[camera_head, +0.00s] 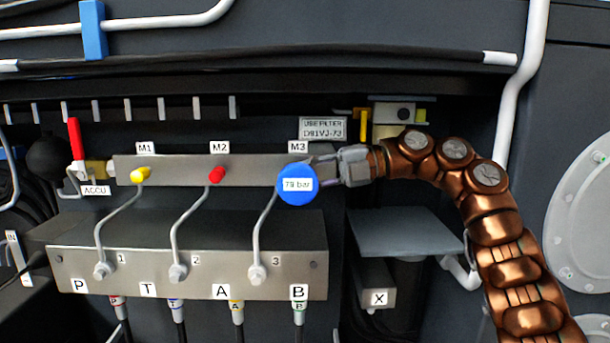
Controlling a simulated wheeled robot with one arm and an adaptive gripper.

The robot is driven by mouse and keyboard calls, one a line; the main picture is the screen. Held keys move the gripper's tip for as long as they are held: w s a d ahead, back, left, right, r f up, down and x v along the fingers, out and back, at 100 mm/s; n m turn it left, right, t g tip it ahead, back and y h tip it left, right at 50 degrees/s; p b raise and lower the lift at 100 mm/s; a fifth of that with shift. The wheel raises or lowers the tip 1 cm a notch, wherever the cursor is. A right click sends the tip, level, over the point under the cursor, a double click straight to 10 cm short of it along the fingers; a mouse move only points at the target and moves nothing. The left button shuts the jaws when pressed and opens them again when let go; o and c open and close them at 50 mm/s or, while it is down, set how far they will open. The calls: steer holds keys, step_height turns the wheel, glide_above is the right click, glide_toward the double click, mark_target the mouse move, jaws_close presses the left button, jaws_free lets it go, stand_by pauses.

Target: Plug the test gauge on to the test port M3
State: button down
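The test gauge (296,185) is a round blue disc with a white label reading "79 bar". It stands in front of the right end of the upper grey block (188,171), just below the M3 label (297,147), and hides the port M3 behind it. My gripper (318,172) reaches in from the right, its fingers at the gauge's right edge. The fingers look spread apart, but the gauge hides their tips, so I cannot tell whether they hold it. I also cannot see whether the gauge is seated on the port.
Port M1 has a yellow cap (141,174) and port M2 a red cap (216,174). Thin bent pipes (183,220) run to the lower block (190,260). A red-handled valve (76,143) is at left. A grey shelf plate (400,233) lies below my arm.

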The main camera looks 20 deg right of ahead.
steer(key=c, duration=0.8)
jaws_free()
steer(key=shift+c, duration=0.2)
steer(key=shift+d, duration=0.1)
